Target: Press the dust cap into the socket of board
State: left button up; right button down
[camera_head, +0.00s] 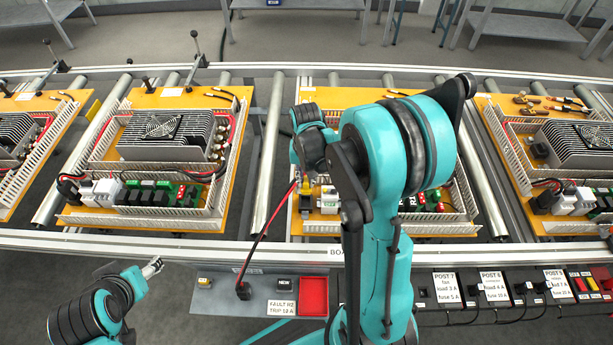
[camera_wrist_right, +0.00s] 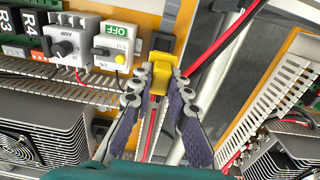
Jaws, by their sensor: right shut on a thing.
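My right gripper (camera_wrist_right: 163,88) is shut on a small yellow dust cap (camera_wrist_right: 161,72) in the right wrist view. The cap's far end is close to a dark block (camera_wrist_right: 162,42) on the orange board (camera_wrist_right: 143,14), which may be the socket; I cannot tell whether they touch. In the head view my right gripper (camera_head: 305,188) is over the left front part of the middle board (camera_head: 318,95), and my arm hides much of that board. My left gripper (camera_head: 152,268) is away from the boards at lower left; its fingers are too small to judge.
A red cable (camera_wrist_right: 218,42) passes close beside the cap. A white switch block (camera_wrist_right: 115,46) and a knob block (camera_wrist_right: 68,43) stand left of the fingers. In front of the conveyor is a ledge with a red tray (camera_head: 313,296). Other boards stand on both sides.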

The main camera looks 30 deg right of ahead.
aim_at(305, 180)
jog(key=shift+a+f+b, duration=0.1)
jog(key=shift+f+b, duration=2.45)
jog(key=shift+f, duration=0.4)
jog(key=shift+f+b, duration=1.5)
jog(key=c, duration=1.4)
grip_release()
jog(key=shift+r, duration=0.1)
notch_tip(305, 180, up, 12)
jog(key=shift+f, duration=0.1)
